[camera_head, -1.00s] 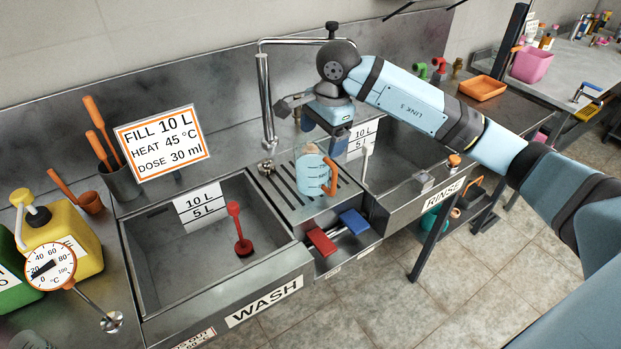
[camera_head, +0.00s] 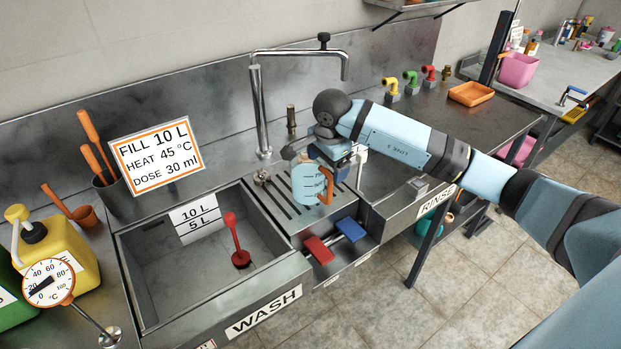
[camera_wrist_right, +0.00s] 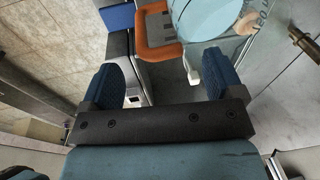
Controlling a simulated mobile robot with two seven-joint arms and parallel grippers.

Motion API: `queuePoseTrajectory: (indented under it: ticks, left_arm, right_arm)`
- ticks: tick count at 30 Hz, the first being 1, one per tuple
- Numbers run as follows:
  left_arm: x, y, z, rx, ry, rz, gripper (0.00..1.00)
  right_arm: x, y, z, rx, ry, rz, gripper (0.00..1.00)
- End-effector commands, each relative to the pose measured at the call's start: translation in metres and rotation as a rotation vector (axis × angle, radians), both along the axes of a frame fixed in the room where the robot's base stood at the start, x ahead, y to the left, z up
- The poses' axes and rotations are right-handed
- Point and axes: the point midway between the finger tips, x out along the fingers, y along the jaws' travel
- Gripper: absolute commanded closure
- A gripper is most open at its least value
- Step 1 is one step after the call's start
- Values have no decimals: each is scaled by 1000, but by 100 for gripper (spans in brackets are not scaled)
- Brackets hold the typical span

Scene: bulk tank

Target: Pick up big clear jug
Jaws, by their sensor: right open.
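The big clear jug (camera_head: 306,184) stands upright on the slotted drainboard between the two basins. It has an orange handle (camera_head: 327,189) on its right side and pale blue contents or tint. My right gripper (camera_head: 338,168) is low, just behind and right of the jug; its fingers are partly hidden in the head view. In the right wrist view, its two blue fingers (camera_wrist_right: 163,80) are apart and empty. The orange handle (camera_wrist_right: 155,45) lies beyond them, with the jug body (camera_wrist_right: 205,18) at the top right. My left gripper is in neither view.
The wash basin (camera_head: 190,270), holding a red plunger-like tool (camera_head: 237,240), is left of the drainboard. A tall tap (camera_head: 258,105) rises behind it. An instruction sign (camera_head: 157,155) stands at the back left.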

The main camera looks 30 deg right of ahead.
Motion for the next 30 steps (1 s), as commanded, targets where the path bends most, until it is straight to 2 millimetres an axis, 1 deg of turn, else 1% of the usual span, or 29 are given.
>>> queuePoseTrajectory:
  ticks: [1, 3, 6, 9, 15, 16, 17, 18, 20, 21, 23, 24, 25, 30]
  left_arm:
    - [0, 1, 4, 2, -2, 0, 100]
    - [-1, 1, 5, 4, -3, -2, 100]
    - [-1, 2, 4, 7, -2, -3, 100]
    - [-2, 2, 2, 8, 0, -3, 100]
    - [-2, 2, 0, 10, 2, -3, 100]
    - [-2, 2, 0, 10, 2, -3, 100]
    - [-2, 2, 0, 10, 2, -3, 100]
    - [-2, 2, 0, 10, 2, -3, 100]
    - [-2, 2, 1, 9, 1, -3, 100]
    - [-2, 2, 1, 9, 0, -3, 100]
    - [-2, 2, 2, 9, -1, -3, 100]
    - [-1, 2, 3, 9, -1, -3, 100]
    - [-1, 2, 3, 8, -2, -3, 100]
    - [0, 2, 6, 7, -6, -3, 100]
  right_arm:
    - [-1, 1, -9, 2, 5, -1, 14]
    - [0, 0, -20, 1, 4, -1, 14]
    - [3, -1, -31, 2, 2, -1, 14]
    - [4, -2, -36, 0, 0, -1, 14]
    - [4, -2, -36, 0, 0, 0, 14]
    - [4, -2, -36, 0, 0, 0, 18]
    - [4, -2, -36, 0, 0, 0, 25]
    - [4, -2, -36, 0, 0, 0, 34]
    - [4, -2, -36, 0, 0, 0, 48]
    - [4, -2, -36, 0, 0, 0, 57]
    - [4, -2, -36, 0, 0, 0, 71]
    - [4, -2, -36, 0, 0, 0, 80]
    - [4, -2, -36, 0, 0, 0, 87]
    - [4, -2, -35, 1, -3, -1, 88]
